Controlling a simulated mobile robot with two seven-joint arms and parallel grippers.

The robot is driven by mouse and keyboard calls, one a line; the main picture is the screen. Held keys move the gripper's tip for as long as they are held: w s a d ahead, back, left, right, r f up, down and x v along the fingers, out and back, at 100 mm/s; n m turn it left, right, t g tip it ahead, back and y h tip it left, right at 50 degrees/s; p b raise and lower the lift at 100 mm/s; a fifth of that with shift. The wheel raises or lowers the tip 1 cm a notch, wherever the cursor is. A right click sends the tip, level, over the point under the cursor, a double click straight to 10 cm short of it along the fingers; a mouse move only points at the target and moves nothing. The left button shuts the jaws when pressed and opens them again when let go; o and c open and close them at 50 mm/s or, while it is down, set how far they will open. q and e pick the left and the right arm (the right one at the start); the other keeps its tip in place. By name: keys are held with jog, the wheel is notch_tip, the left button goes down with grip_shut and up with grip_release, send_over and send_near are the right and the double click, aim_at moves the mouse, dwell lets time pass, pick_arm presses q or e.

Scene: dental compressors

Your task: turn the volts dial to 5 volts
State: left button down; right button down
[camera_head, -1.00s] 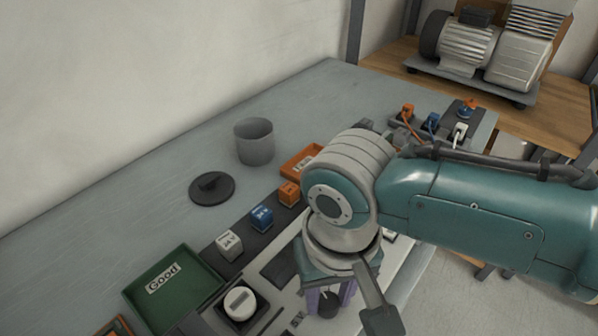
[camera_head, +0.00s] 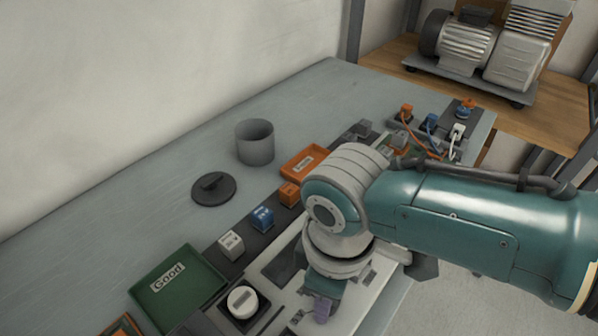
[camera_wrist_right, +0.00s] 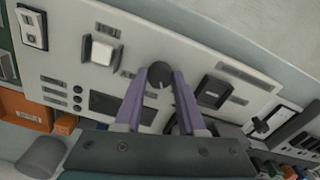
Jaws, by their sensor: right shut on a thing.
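In the right wrist view the dark round dial (camera_wrist_right: 158,75) sits on a pale panel (camera_wrist_right: 55,50), between the purple fingertips of my right gripper (camera_wrist_right: 159,78). The fingers are shut on the dial from both sides. Its pointer and scale marks are too small to read. In the head view my right gripper (camera_head: 322,308) points down at the panel, with a purple finger showing below the wrist. The dial is hidden there by the gripper and arm. My left gripper is in neither view.
A green "Good" tray (camera_head: 178,290), a white round knob (camera_head: 242,300), several small blocks (camera_head: 262,217) and an orange tray (camera_head: 304,161) lie near the panel. A grey pot (camera_head: 255,143) and dark lid (camera_head: 213,189) stand behind.

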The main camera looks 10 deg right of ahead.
jog(key=n, duration=0.5)
jog(key=shift+n, duration=0.3)
dwell(0.4)
jog(key=c, duration=0.5)
grip_release()
notch_tip(320, 180, up, 10)
jog(key=p, duration=0.3)
